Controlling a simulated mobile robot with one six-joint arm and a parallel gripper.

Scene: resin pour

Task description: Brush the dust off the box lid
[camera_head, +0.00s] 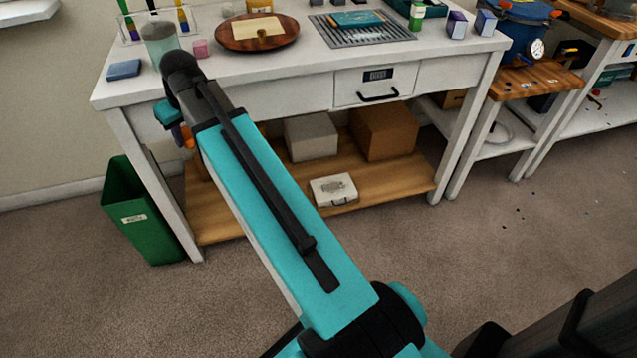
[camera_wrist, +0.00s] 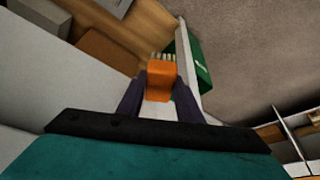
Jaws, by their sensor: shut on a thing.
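An orange brush (camera_wrist: 160,78) with pale bristles is between the two dark fingers of my gripper (camera_wrist: 160,92) in the wrist view. The gripper is shut on it. In the head view a bit of the orange brush (camera_head: 187,138) shows beside my arm, in front of the workbench's left side; the rest is hidden by the arm. A small white box (camera_head: 333,189) with a grey patch on its lid and a dark handle at its front lies on the wooden lower shelf. The brush is well to the left of the box and apart from it.
The lower shelf (camera_head: 225,218) also holds a grey box (camera_head: 311,137) and a cardboard box (camera_head: 383,132) behind the white box. The white tabletop (camera_head: 300,73) overhangs the shelf. A green bin (camera_head: 145,215) stands by the left leg.

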